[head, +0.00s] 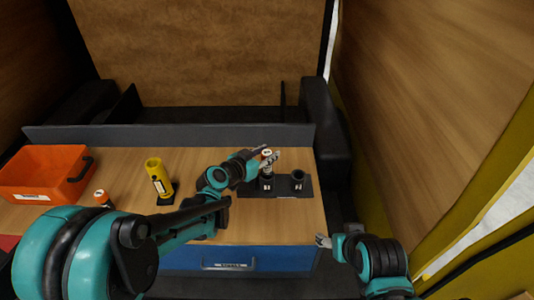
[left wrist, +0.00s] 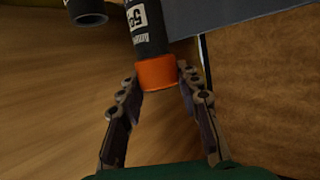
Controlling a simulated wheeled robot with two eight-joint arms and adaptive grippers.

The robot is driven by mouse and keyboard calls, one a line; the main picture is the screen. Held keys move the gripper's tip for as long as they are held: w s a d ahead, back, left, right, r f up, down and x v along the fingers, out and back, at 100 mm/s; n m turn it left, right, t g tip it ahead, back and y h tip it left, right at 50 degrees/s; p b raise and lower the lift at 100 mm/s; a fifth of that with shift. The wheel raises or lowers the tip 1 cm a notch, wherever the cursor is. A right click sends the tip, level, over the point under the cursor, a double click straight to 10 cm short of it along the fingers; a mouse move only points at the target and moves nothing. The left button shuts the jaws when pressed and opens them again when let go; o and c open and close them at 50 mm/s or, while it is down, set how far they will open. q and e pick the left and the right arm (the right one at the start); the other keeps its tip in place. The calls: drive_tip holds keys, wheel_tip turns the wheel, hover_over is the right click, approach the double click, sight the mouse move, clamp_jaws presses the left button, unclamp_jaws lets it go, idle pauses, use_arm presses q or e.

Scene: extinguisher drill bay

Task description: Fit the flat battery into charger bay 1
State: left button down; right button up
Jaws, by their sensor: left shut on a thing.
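My left gripper (head: 267,156) is shut on a battery with an orange cap (head: 267,152) and a dark body with a white label. In the left wrist view the orange end (left wrist: 158,73) sits between the two fingers (left wrist: 160,95). The battery is upright over the left bay (head: 267,184) of the black charger (head: 283,192); I cannot tell whether its lower end is inside. The right bay (head: 298,176) looks empty. The bay numbers are too small to read surely. My right gripper (head: 323,241) is low, in front of the bench; its jaws are unclear.
A second orange-capped battery (head: 102,198) stands on the left of the bench (head: 128,168). A yellow cylinder (head: 155,172) stands on a black base. An orange crate (head: 45,173) is at the far left. A blue drawer (head: 270,258) is under the bench front.

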sight(264, 171)
use_arm(q)
drive_tip(key=shift+f+b, duration=3.45)
drive_tip(key=shift+f, duration=0.3)
drive_tip(key=c, duration=1)
unclamp_jaws()
drive_tip(key=shift+s, duration=0.1)
drive_tip(key=v, duration=1.2)
